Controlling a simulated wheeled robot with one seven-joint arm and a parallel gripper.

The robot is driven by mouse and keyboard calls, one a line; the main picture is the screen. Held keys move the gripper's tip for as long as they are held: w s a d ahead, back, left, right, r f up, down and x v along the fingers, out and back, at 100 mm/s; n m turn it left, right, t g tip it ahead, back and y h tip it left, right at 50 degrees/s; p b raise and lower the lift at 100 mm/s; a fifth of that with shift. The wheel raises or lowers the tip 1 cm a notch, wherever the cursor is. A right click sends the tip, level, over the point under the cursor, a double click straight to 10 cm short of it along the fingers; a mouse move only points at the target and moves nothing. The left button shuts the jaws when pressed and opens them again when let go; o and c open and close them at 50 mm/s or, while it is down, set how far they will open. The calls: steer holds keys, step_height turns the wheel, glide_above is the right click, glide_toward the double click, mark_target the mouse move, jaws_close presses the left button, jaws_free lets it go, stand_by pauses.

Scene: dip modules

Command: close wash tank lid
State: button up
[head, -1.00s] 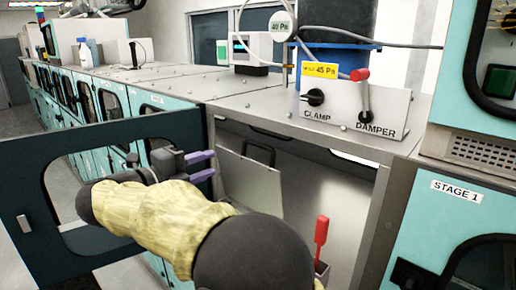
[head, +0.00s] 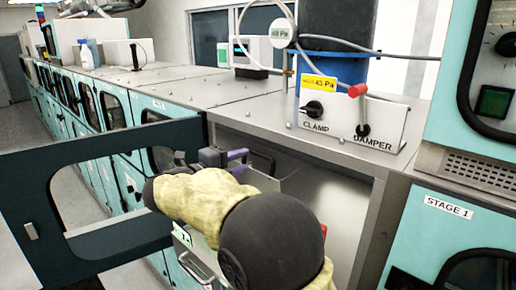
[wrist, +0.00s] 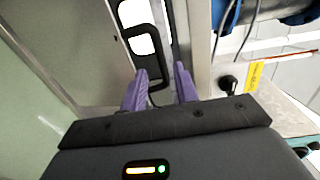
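The wash tank lid (head: 262,181) looks like the pale grey panel with a black loop handle (head: 265,158) inside the open cabinet bay. It stands tilted up, and my arm hides its lower part in the head view. In the wrist view the handle (wrist: 128,36) rises from the grey panel (wrist: 75,32). My gripper (head: 242,162) has its purple fingers apart, close to the handle. In the wrist view the gripper (wrist: 162,72) has the lower end of the handle near its left finger. I cannot tell whether they touch.
An open dark cabinet door (head: 85,255) with a window stands at the left. A clamp and damper panel (head: 352,128) with a red-knobbed lever (head: 359,103) sits on the steel top above the bay. A metal pull handle (head: 195,265) shows below my arm.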

mark_target(258, 154)
steer(key=p+x, duration=0.2)
steer(key=x, duration=0.4)
steer(key=shift+r, duration=0.1)
steer(key=shift+w+d, duration=0.35)
steer(key=shift+w, duration=0.1)
jaws_close()
